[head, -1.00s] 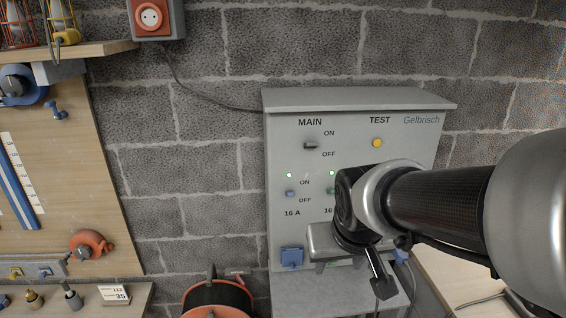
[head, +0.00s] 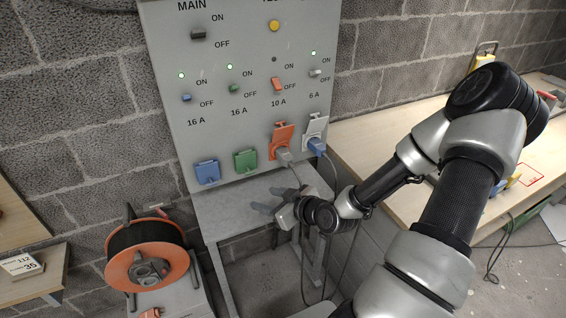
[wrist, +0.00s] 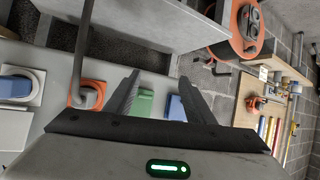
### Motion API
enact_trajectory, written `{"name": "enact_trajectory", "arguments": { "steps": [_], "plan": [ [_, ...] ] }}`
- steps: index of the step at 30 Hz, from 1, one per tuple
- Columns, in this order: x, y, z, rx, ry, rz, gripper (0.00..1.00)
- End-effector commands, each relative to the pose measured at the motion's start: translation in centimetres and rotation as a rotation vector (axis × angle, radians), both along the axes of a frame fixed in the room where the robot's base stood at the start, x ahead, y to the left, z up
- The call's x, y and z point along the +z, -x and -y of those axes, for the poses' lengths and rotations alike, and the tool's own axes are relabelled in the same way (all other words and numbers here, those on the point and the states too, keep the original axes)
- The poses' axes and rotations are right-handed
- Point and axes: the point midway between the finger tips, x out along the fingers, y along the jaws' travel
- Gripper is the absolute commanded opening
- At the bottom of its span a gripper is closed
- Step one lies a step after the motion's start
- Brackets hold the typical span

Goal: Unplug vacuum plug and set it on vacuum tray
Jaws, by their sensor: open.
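A grey plug (head: 284,156) sits in the orange socket (head: 281,138) with its lid up. A blue plug (head: 317,147) sits in the white socket (head: 315,126) to its right. No label shows which is the vacuum plug. My gripper (head: 259,209) is open and empty, below the sockets and above the grey shelf. In the wrist view my gripper (wrist: 160,86) spans the area of the closed green cover (wrist: 145,103) and blue cover (wrist: 177,108). The grey plug (wrist: 86,97) is left of the fingers there, apart from them. I cannot identify the vacuum tray.
A grey shelf (head: 226,211) juts out under the panel. An orange cable reel (head: 150,255) stands at left. Cables hang below the plugs. A wooden bench (head: 372,139) at right carries a red-outlined area (head: 530,176). The 10 A indicator (head: 274,59) is dark; others glow green.

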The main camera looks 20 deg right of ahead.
Motion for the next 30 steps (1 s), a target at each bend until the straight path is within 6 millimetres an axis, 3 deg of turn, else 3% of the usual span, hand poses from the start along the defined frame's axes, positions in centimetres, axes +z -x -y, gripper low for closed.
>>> {"name": "enact_trajectory", "arguments": {
  "steps": [1, 6, 12, 25, 30],
  "plan": [
    [-0.3, -0.6, 1.6, -0.061, -0.049, 0.079, 0.49],
    [2.1, -1.7, 6.5, -0.228, -0.124, 0.317, 0.49],
    [3.9, -1.6, 9.9, -0.335, -0.148, 0.448, 0.49],
    [4.2, -1.6, 10.4, -0.351, -0.149, 0.467, 0.49],
    [4.3, -2.5, 10.3, -0.348, -0.149, 0.466, 0.49]
  ]
}}
